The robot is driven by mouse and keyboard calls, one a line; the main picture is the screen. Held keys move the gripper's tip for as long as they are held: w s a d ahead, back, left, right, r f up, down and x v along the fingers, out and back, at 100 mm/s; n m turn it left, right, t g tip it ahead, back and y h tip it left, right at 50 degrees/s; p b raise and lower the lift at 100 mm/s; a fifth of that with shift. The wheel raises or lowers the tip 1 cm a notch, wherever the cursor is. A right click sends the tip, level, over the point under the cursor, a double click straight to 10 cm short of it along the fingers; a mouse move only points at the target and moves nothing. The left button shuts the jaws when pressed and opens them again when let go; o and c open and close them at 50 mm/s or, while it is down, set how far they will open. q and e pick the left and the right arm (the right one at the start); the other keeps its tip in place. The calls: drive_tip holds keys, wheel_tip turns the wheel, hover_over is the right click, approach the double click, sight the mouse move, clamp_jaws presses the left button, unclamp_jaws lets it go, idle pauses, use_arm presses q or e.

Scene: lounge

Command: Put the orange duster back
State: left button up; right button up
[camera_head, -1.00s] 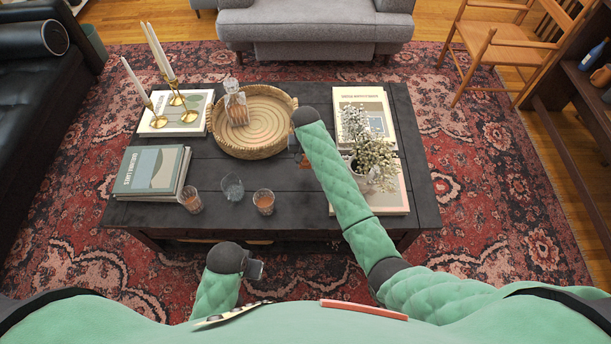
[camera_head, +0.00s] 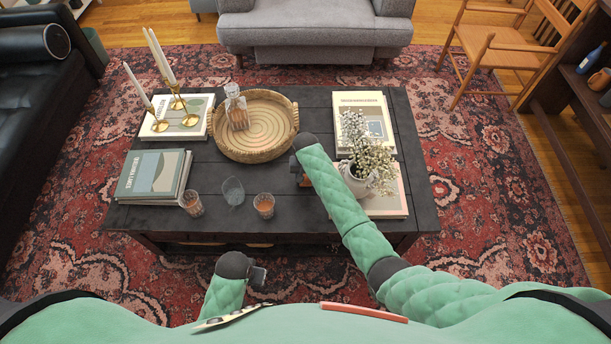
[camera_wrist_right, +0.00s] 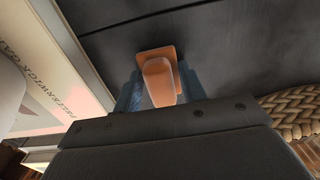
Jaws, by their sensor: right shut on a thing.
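The orange duster (camera_wrist_right: 162,82) is between the blue-grey fingers of my right gripper (camera_wrist_right: 160,92) in the right wrist view, with its flat plate on the far side, close over or on the dark table top. I cannot tell whether the plate touches the table. In the head view only a small orange-brown bit of the duster (camera_head: 305,181) shows below my right gripper (camera_head: 299,168), left of the flower vase; my wrist hides the rest. My left gripper (camera_head: 258,276) is low in front of the table, apart from everything; its jaw opening is unclear.
The dark coffee table (camera_head: 320,218) holds a round wicker tray (camera_head: 287,140) with a decanter, a white flower vase (camera_head: 357,180) on a book at right, glasses (camera_head: 264,205) near the front, and books with candlesticks (camera_head: 178,104) at left.

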drive_tip(key=shift+f, duration=0.1)
drive_tip(key=o, duration=0.4)
drive_tip(key=shift+f, duration=0.1)
drive_tip(key=o, duration=0.4)
use_arm(q)
drive_tip(key=shift+s, duration=0.2)
use_arm(e)
drive_tip(key=shift+o, duration=0.4)
drive_tip(key=shift+r, duration=0.3)
use_arm(q)
drive_tip(key=shift+d+r+b, duration=0.15)
drive_tip(key=shift+r+b, duration=0.2)
drive_tip(key=shift+r, duration=1.1)
drive_tip(key=shift+d+r+b, duration=0.1)
drive_tip(key=shift+r+b, duration=0.2)
drive_tip(key=shift+r, duration=1.1)
use_arm(e)
wheel_tip(320, 180, up, 12)
